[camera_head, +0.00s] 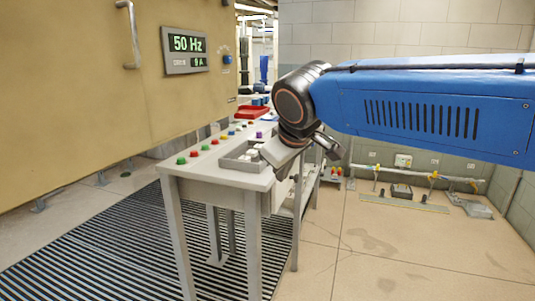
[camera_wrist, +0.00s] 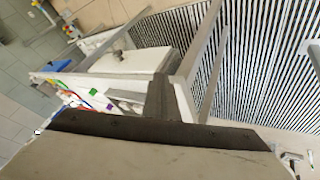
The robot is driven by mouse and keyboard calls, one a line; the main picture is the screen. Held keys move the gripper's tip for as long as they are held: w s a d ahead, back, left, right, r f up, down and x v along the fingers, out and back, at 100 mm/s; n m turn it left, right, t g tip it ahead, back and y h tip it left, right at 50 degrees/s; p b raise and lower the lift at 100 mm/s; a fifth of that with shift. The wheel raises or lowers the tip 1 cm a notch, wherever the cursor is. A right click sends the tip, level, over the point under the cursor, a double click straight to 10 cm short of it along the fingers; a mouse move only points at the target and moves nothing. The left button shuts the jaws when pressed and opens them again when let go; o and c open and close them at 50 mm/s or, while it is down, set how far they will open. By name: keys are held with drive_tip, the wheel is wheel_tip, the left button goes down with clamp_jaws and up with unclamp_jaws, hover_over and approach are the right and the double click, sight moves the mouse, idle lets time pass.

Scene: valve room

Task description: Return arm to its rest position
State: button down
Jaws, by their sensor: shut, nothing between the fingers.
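My blue arm reaches in from the right in the head view, with its dark wrist joint over the right side of a grey table (camera_head: 192,171). My gripper (camera_head: 277,160) hangs below the wrist, angled down beside the grey tray on the table top. Its fingers are small and partly hidden in this view. In the wrist view, my gripper (camera_wrist: 163,92) shows as dark fingers closed together, with nothing seen between them. The table's edge and legs lie beyond it there, tilted in the picture.
Coloured buttons (camera_head: 206,148) line the table top beside the grey tray (camera_head: 232,164). A tan cabinet (camera_head: 80,90) with a "50 Hz" display (camera_head: 186,48) stands left. A red tray (camera_head: 252,112) is behind. Floor grating (camera_head: 120,240) lies left; the tiled floor (camera_head: 390,265) at right is open.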

drive_tip(key=s+d+f+m, duration=0.2)
drive_tip(key=s+d+f, duration=0.1)
drive_tip(key=d, duration=0.3)
drive_tip(key=s+d+f+m+g+h, duration=0.1)
drive_tip(key=s+d+f, duration=0.3)
drive_tip(key=d, duration=0.2)
drive_tip(key=s+d+f+m, duration=0.2)
drive_tip(key=s+d+f, duration=0.1)
drive_tip(key=d, duration=0.3)
drive_tip(key=s+d+f+m, duration=0.2)
drive_tip(key=s+d+f, duration=0.1)
drive_tip(key=s+f, duration=0.2)
drive_tip(key=s+d+f+m+g, duration=0.1)
drive_tip(key=s+d+f+m, duration=0.1)
drive_tip(key=s+d+f, duration=0.2)
wheel_tip(320, 180, down, 2)
drive_tip(key=s, duration=0.3)
drive_tip(key=shift+d+f, duration=0.15)
